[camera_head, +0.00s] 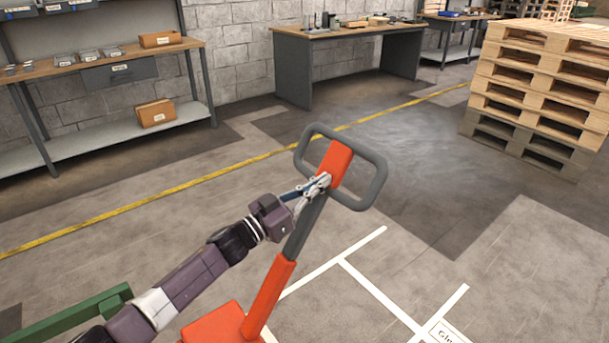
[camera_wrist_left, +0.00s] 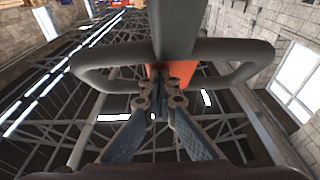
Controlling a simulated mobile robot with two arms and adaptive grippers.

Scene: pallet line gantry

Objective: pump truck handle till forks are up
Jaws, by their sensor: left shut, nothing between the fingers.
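The pallet truck's handle (camera_head: 376,180) is a grey loop with a red centre piece, at the top of a tilted shaft. The shaft's red lower sleeve (camera_head: 268,295) runs down to the red truck body (camera_head: 212,325) at the bottom edge. The forks are not visible. My left gripper (camera_head: 321,182) is at the base of the loop, over the red piece's lower end; its fingers are closed with nothing between them. In the left wrist view the handle (camera_wrist_left: 232,60) spans just beyond the closed fingertips (camera_wrist_left: 160,88); I cannot tell whether they touch. My right gripper is out of view.
A stack of wooden pallets (camera_head: 540,85) stands at the right. A workbench (camera_head: 345,50) and a shelf bench (camera_head: 110,75) line the wall. A green bar (camera_head: 65,318) is at lower left. Open floor with yellow and white lines surrounds the truck.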

